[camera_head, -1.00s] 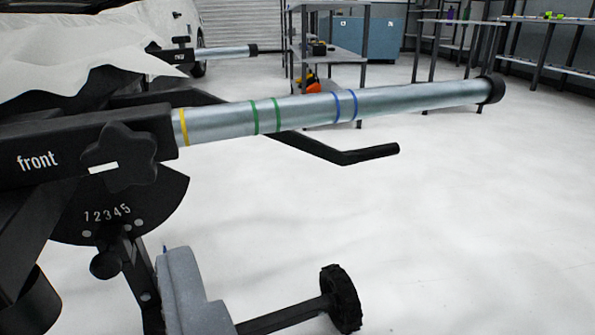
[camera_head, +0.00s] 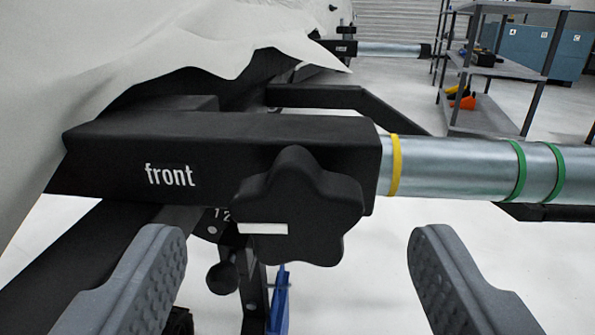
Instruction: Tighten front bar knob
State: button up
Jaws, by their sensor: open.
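The front bar knob (camera_head: 298,205) is black and star-shaped, with a white mark across its left part. It sits on the near face of a black sleeve (camera_head: 105,155) lettered "front". A silver bar (camera_head: 455,165) comes out of the sleeve to the right, with a yellow band at the sleeve's mouth and green bands farther out. My gripper (camera_head: 297,250) is open. Its two grey fingers show at the lower left and lower right, on either side of the knob and nearer to me, touching nothing.
Below the sleeve are a numbered dial (camera_head: 213,226), partly hidden, and a small black knob (camera_head: 222,278). A white sheet (camera_head: 130,60) drapes at the upper left. A second bar (camera_head: 390,49), a shelf rack (camera_head: 490,65) and blue cabinets (camera_head: 530,50) stand behind.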

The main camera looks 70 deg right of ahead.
aim_at(297, 209)
jog(key=shift+x, duration=1.25)
